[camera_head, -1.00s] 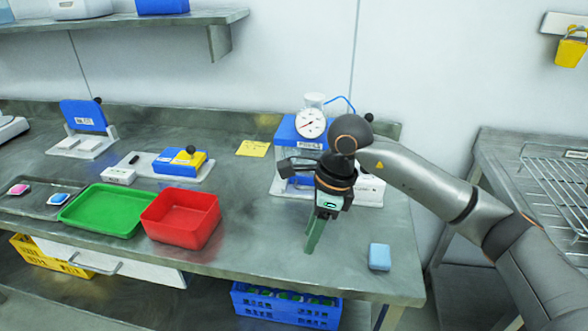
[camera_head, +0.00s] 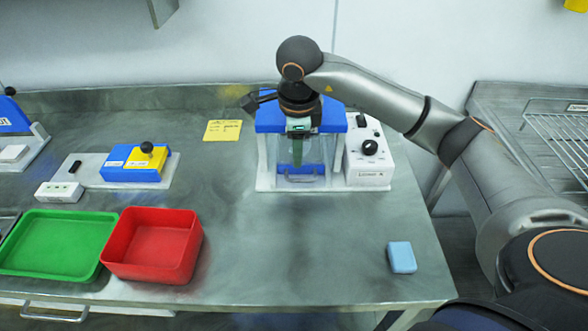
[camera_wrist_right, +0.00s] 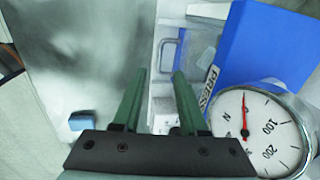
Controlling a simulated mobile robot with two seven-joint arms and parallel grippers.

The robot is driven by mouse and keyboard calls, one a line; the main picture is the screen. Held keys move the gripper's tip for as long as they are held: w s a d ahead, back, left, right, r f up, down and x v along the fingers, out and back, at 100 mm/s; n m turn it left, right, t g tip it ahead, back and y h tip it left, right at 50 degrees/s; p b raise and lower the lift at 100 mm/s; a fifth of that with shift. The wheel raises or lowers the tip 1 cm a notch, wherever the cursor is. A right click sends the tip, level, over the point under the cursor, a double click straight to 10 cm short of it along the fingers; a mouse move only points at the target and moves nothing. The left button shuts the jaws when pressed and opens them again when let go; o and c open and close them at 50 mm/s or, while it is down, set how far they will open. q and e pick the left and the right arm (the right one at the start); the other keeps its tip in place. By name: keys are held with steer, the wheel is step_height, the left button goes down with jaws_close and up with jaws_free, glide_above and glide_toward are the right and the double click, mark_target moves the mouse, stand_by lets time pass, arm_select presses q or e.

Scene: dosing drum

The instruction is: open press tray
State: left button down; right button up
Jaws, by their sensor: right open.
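The press (camera_head: 268,118) has a blue top, clear walls and a pale base, and stands at the back of the steel table. Its tray has a grey handle (camera_head: 302,179) low at the front; a handle also shows in the right wrist view (camera_wrist_right: 167,56). My right gripper (camera_head: 298,162) points down in front of the press and hides part of it. In the right wrist view its green fingers (camera_wrist_right: 158,73) are apart with nothing between them. My left gripper is not in view.
A control box (camera_head: 370,165) adjoins the press on the right. A light blue block (camera_head: 401,257) lies near the front right. A red bin (camera_head: 152,245) and green tray (camera_head: 55,245) sit left. The table before the press is clear. The gauge (camera_wrist_right: 262,130) is close to the gripper.

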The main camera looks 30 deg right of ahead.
mark_target(296, 181)
steer(key=f, duration=0.3)
steer(key=w+f, duration=0.1)
steer(key=f, duration=0.5)
steer(key=shift+w+d+f+p, duration=0.2)
steer(key=shift+w+d+p, duration=0.1)
steer(key=shift+d, duration=0.1)
steer(key=shift+c, duration=0.3)
jaws_close()
stand_by(0.5)
